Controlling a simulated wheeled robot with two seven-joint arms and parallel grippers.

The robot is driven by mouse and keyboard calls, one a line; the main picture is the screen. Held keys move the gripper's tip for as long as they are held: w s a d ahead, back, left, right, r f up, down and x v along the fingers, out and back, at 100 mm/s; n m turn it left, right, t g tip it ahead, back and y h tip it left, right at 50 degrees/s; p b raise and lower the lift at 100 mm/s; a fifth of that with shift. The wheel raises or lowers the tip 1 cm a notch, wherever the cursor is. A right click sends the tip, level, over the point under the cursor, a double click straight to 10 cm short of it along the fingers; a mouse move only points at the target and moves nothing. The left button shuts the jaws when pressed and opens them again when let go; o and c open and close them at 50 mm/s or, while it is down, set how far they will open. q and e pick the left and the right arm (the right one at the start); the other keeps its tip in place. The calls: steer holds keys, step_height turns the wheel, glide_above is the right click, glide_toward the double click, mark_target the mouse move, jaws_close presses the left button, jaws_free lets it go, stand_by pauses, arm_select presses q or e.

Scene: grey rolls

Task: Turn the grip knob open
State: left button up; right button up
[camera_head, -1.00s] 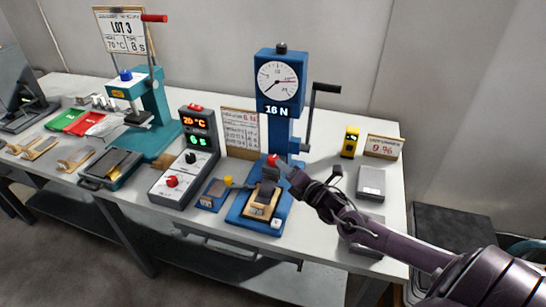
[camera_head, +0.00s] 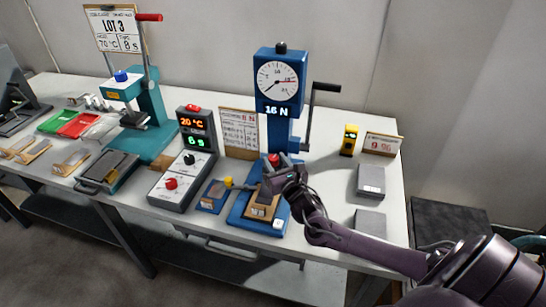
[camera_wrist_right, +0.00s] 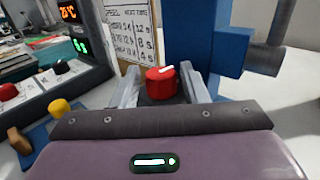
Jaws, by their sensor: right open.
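The red grip knob (camera_head: 273,159) sits low on the front of the blue pull tester (camera_head: 279,75), whose display reads 16 N. In the right wrist view the red knob (camera_wrist_right: 160,84) with a white mark on top lies between my two grey fingers. My right gripper (camera_head: 277,170) is open and close in front of the knob in the head view. A gap shows on each side of the knob, at least on the left; contact cannot be told. Below my gripper a tan piece (camera_head: 263,208) lies on the tester's blue base. My left gripper is not in view.
A control box (camera_head: 183,180) with red and black knobs stands left of the tester, with a small blue block (camera_head: 213,195) between them. The tester's crank (camera_head: 312,115) sticks out to the right. Grey boxes (camera_head: 370,181) lie on the right of the table.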

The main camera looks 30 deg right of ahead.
steer(key=shift+w+d, duration=0.2)
steer(key=shift+w, duration=0.85)
steer(key=shift+c, duration=0.3)
steer(key=c, duration=0.6)
